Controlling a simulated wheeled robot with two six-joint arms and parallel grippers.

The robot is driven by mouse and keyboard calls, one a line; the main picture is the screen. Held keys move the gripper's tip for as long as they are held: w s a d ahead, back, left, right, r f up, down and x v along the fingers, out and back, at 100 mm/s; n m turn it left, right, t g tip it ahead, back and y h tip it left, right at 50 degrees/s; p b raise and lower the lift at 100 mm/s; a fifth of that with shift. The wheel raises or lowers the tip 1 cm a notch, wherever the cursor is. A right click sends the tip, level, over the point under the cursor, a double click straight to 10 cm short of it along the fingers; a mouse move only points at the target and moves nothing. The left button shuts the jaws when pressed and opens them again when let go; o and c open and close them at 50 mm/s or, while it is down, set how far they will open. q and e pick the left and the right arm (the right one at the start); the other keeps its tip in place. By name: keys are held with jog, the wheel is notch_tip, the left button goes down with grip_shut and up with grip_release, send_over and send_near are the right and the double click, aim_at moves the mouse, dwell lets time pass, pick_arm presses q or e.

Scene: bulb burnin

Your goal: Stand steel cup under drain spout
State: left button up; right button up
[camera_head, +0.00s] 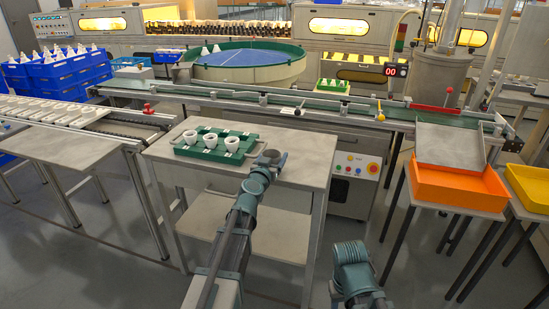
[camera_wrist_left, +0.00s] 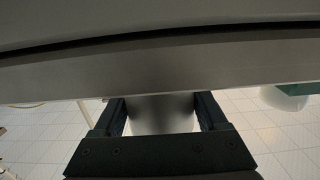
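In the left wrist view a smooth grey cylindrical piece, which looks like the steel cup (camera_wrist_left: 162,108), sits between the two fingers of my left gripper (camera_wrist_left: 162,118). The fingers appear to press on its two sides, and its upper part runs up behind a grey edge. In the head view my left gripper (camera_head: 271,157) is over the right side of the grey cart, right of the green tray. The cup cannot be made out there. My right arm shows at the lower middle, but its fingers do not show. I cannot clearly make out a drain spout.
The green tray (camera_head: 237,149) holds three white cups (camera_head: 209,142) on the cart (camera_head: 290,174). A conveyor (camera_head: 320,104) runs behind it. An orange bin (camera_head: 462,188) stands at the right. A wide grey edge (camera_wrist_left: 60,75) crosses close above the fingers in the left wrist view.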

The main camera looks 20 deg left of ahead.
pick_arm(q)
jog(key=o, duration=0.4)
jog(key=shift+c, duration=0.2)
jog(key=shift+r, duration=0.15)
jog(key=s+p, duration=0.1)
jog(key=s, duration=1.1)
jog(key=shift+a+r, duration=0.15)
jog(key=shift+r, duration=0.15)
